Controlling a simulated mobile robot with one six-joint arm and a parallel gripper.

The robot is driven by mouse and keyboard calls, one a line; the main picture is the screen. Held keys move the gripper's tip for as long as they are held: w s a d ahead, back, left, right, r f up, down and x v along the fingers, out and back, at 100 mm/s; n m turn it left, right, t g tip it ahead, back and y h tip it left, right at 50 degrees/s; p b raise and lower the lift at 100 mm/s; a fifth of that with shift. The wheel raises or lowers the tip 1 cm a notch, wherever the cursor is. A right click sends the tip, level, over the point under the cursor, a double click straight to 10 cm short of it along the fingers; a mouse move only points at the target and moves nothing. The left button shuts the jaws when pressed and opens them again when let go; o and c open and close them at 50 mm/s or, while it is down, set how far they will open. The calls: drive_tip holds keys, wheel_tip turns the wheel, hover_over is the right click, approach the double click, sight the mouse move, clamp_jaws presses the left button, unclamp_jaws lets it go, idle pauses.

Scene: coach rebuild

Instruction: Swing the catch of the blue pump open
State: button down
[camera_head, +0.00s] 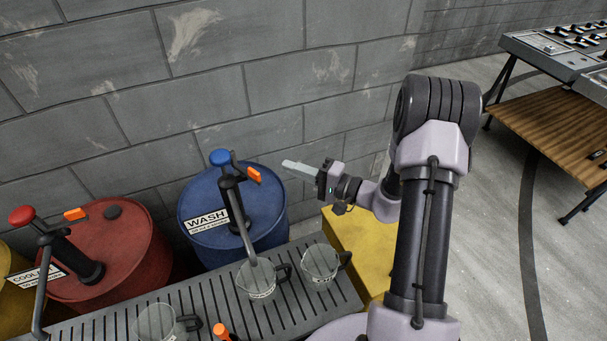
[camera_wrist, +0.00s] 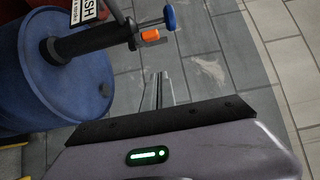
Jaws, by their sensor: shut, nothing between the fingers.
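The blue pump stands on a blue drum (camera_head: 267,208) labelled WASH, with a blue knob (camera_head: 220,157) on top and a black body (camera_head: 236,197). Its orange catch (camera_head: 254,175) sticks out to the right near the top. In the wrist view the orange catch (camera_wrist: 150,35) lies close to the blue knob (camera_wrist: 169,18). My gripper (camera_head: 290,165) is shut and empty, to the right of the catch and apart from it. Its thin fingers also show in the wrist view (camera_wrist: 159,78), pointing toward the wall, beside the pump head.
A red drum (camera_head: 130,235) with a red-knobbed pump (camera_head: 22,215) and orange catch (camera_head: 75,214) stands left. A slatted grey rack (camera_head: 205,298) in front holds clear jugs (camera_head: 320,262). A yellow drum or box (camera_head: 362,240) is right. The block wall (camera_head: 290,60) is behind.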

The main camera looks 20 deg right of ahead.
sight(260, 177)
drive_tip(key=w+a+b, duration=0.1)
drive_tip(key=a, duration=0.5)
drive_tip(key=shift+a, duration=0.1)
drive_tip(key=s+a+b, duration=0.1)
drive_tip(key=b, duration=0.2)
drive_tip(key=shift+a+b, duration=0.35)
